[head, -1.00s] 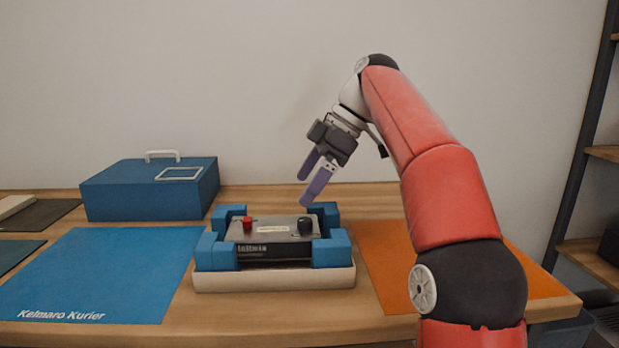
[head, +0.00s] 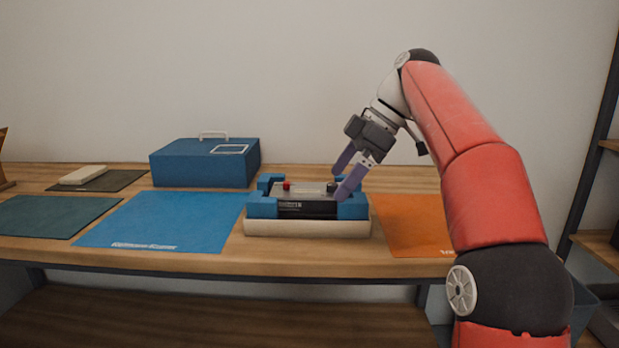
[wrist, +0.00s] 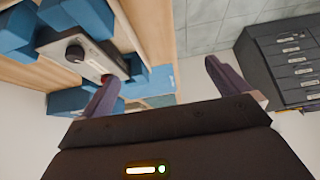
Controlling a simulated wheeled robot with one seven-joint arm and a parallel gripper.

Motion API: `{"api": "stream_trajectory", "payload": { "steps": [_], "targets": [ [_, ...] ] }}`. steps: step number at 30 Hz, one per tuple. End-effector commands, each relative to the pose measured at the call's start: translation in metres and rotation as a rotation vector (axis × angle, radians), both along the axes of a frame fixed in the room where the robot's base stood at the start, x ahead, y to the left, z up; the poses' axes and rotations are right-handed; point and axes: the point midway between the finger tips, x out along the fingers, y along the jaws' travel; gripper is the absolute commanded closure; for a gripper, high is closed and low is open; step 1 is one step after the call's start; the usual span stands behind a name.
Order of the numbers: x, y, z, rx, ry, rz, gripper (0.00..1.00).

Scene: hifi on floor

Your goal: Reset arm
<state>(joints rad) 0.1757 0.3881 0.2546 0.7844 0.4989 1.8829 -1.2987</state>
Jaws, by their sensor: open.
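My gripper (head: 345,177) is open and empty, with two purple fingers pointing down and to the left. In the head view its fingertips overlap the right side of a grey device (head: 304,208) with a red knob and a black knob. The device sits between blue corner blocks (head: 352,208) in a pale tray (head: 306,228). In the wrist view the purple fingers stand wide apart with nothing between them. The device (wrist: 83,55) shows there at upper left, beyond the left finger. I cannot tell whether a fingertip touches anything.
A blue mat (head: 165,222) and a dark green mat (head: 50,216) lie left of the tray, an orange mat (head: 412,228) right. A blue case (head: 205,165) stands behind. A pale block (head: 83,175) lies at back left. Grey drawers (wrist: 285,60) show in the wrist view.

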Motion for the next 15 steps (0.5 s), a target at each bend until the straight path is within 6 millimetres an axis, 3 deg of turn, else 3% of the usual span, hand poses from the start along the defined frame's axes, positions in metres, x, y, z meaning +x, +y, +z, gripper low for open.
{"api": "stream_trajectory", "payload": {
  "steps": [15],
  "targets": [
    [-0.032, 0.006, -0.013, -0.088, 0.061, -0.272, 0.00]
  ]
}}
